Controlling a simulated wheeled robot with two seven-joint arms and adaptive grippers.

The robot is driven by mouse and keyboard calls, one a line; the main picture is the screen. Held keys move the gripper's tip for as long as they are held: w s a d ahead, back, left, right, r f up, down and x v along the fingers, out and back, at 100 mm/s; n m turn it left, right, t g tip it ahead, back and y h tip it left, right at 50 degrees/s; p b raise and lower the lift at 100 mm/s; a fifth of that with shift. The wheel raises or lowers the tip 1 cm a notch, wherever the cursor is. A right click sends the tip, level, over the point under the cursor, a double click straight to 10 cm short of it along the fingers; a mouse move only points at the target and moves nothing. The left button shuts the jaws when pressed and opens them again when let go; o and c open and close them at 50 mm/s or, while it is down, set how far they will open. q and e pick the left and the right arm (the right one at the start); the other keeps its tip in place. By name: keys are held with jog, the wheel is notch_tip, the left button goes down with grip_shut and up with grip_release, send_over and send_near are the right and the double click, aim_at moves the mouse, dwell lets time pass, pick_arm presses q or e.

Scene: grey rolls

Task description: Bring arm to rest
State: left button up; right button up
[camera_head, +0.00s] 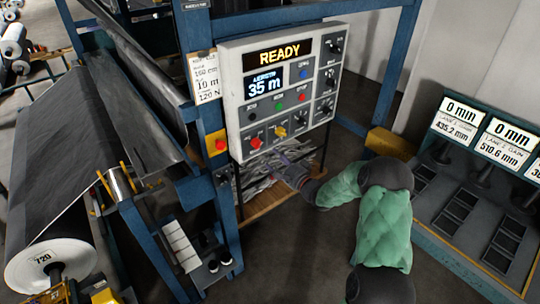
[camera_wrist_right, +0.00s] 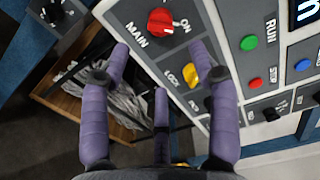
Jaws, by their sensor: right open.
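My right arm, in a green sleeve with dark joints, comes in from the lower right in the head view. Its gripper (camera_head: 289,165) is just below the lower edge of the control panel (camera_head: 235,75). In the right wrist view my right gripper (camera_wrist_right: 160,70) shows purple fingers spread apart with nothing between them. Beyond the fingers are the red main switch (camera_wrist_right: 160,22) and the yellow lock knob (camera_wrist_right: 190,75) of the panel. I cannot tell from these views whether a finger touches the panel. My left gripper is not in view.
The panel display (camera_head: 280,54) reads READY. A bin of pale scraps (camera_head: 255,180) stands under the panel. A large grey roll (camera_head: 50,260) and blue frame (camera_head: 150,245) are at left. A console with lane displays (camera_head: 455,122) stands at right. Dark floor lies between.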

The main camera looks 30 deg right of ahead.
jog(key=shift+s, duration=0.5)
jog(key=s+a+f+n+g+b, duration=0.2)
jog(key=s+a+f+g, duration=0.1)
jog(key=a+f, duration=0.55)
jog(key=s+a+f+n+g+y+b, duration=0.1)
jog(key=s+a+f+n+g+b, duration=0.3)
jog(key=f, duration=0.8)
jog(key=s+a+f+g+b, duration=0.1)
jog(key=a+f+g, duration=0.1)
jog(key=a+f, duration=0.7)
jog(key=s+a+f+n+g+b, duration=0.1)
jog(key=s+a+f+n+g, duration=0.2)
jog(key=s, duration=0.5)
jog(key=s+a+f+n+g+y+b, duration=0.1)
jog(key=s+a+f+n+g+b, duration=0.1)
jog(key=s+a+f, duration=0.4)
jog(key=s+a+f+n+g+b, duration=0.1)
jog(key=s+a+f+n+g, duration=0.2)
jog(key=s, duration=0.6)
notch_tip(320, 180, down, 2)
jog(key=shift+s+a+f+n+g+y+b, duration=0.3)
jog(key=shift+s+a+n+y+b, duration=0.1)
jog(key=shift+a, duration=0.65)
